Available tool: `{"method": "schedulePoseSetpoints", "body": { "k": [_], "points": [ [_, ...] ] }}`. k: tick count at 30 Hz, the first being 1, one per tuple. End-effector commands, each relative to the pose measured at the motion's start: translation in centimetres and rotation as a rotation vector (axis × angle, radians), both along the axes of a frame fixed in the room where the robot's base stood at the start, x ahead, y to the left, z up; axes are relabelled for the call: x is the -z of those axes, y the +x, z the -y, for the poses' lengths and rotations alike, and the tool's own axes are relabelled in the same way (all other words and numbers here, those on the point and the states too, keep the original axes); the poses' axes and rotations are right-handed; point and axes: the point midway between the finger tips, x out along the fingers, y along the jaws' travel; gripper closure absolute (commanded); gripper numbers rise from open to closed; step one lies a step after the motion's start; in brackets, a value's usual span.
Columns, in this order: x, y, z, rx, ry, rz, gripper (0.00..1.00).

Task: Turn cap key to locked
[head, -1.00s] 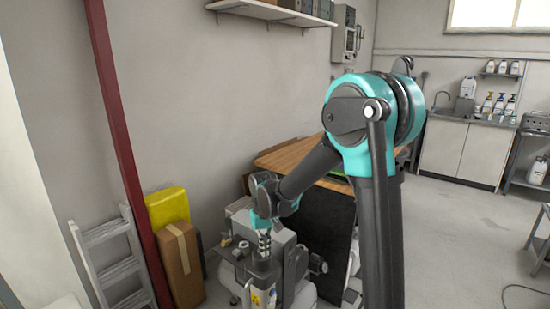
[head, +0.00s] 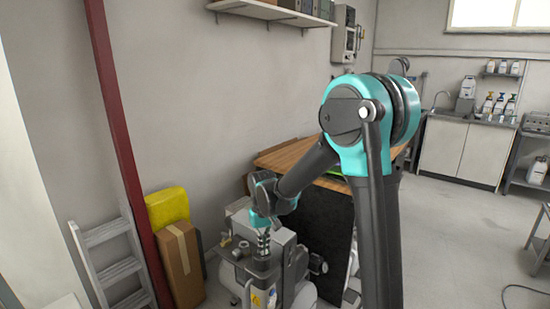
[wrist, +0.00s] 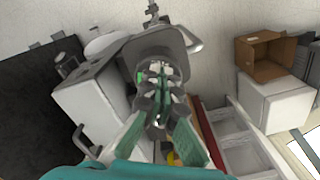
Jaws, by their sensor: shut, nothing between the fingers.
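My gripper (head: 263,246) points down over the grey dental compressor (head: 290,292) in the head view. In the wrist view my gripper (wrist: 159,112) has its fingers together, with nothing visible between them. Beneath and behind them is a rounded grey metal top (wrist: 183,46) of the equipment, with a small fitting (wrist: 152,14) at its far end. I cannot make out the cap key; the fingers cover the area directly below them. Whether the fingertips touch anything is unclear.
A yellow case (head: 168,207) and a cardboard box (head: 180,262) stand by the wall, left of the compressor. A ladder (head: 110,262) and a red post (head: 122,150) are further left. A wooden tabletop (head: 290,155) is behind my arm. Open floor lies to the right.

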Motion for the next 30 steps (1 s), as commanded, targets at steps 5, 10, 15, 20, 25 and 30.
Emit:
{"method": "schedulePoseSetpoints", "body": {
  "k": [5,10,15,20,25,30],
  "points": [
    [0.0,-0.01,-0.02,0.0,0.0,0.0,1.0],
    [0.0,-0.06,-0.16,0.0,0.0,0.0,1.0],
    [0.0,-0.08,-0.23,0.0,0.0,0.0,1.0],
    [0.0,-0.09,-0.22,0.0,0.0,0.0,1.0],
    [0.0,-0.37,-0.13,0.0,0.0,0.0,1.0],
    [-0.03,-0.82,0.02,0.0,0.0,0.0,1.0]
  ]
}}
